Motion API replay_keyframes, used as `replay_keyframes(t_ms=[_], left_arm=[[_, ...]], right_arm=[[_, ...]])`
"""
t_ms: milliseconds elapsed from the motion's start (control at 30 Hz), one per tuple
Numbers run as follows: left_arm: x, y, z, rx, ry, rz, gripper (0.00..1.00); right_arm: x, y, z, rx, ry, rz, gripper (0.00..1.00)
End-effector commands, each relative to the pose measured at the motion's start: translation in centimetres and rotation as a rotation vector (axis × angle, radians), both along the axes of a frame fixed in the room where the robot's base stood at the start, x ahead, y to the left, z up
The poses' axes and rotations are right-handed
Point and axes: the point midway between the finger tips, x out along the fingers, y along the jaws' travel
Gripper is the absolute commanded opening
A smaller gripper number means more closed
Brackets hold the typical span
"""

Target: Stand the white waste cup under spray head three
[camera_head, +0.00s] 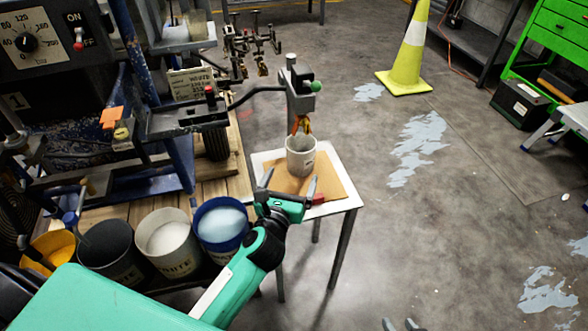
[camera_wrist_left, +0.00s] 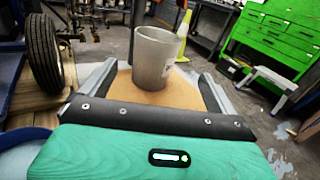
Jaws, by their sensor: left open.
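The white waste cup (camera_head: 301,157) stands upright on a brown board (camera_head: 340,187) on a small white side table (camera_head: 262,158). A spray head with an orange and yellow tip (camera_head: 302,124) hangs just above the cup; I cannot read a number on it. My left gripper (camera_head: 290,183) is open on the near side of the cup, fingers spread. In the left wrist view the cup (camera_wrist_left: 155,60) stands ahead, between the lines of the two fingers, with no visible grip. Two grey tips of my right gripper (camera_head: 400,325) show apart at the bottom edge.
Paint buckets, including a white one (camera_head: 168,240) and a blue-rimmed one (camera_head: 222,222), stand left of my left arm. The striper frame and its arm (camera_head: 255,95) rise at the left. A yellow cone (camera_head: 408,55) stands behind on open floor.

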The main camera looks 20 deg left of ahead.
Motion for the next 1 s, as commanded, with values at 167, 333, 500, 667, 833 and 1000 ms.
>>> replay_keyframes(t_ms=[167,333,500,667,833,1000], left_arm=[[-1.0,-0.2,0.6,0.064,-0.029,-0.01,0.93],[-3.3,-1.6,2.9,0.384,-0.162,-0.062,0.93],[-6.7,-4.7,4.7,0.854,-0.32,-0.15,0.93],[-10.2,-7.9,4.1,1.307,-0.433,-0.254,0.93],[-13.7,-10.2,1.4,1.785,-0.516,-0.4,0.93],[-17.0,-10.5,-2.8,2.249,-0.554,-0.598,0.93]], right_arm=[[0.0,-0.1,0.0,-0.003,0.006,-0.001,0.36],[-0.1,-0.1,0.0,-0.003,0.006,-0.001,0.36],[0.0,-0.1,0.0,-0.003,0.005,-0.001,0.36],[0.0,-0.1,0.0,-0.003,0.005,-0.001,0.36],[0.0,-0.1,0.0,-0.003,0.003,0.0,0.36],[0.0,-0.1,0.0,-0.003,0.003,0.0,0.36]])
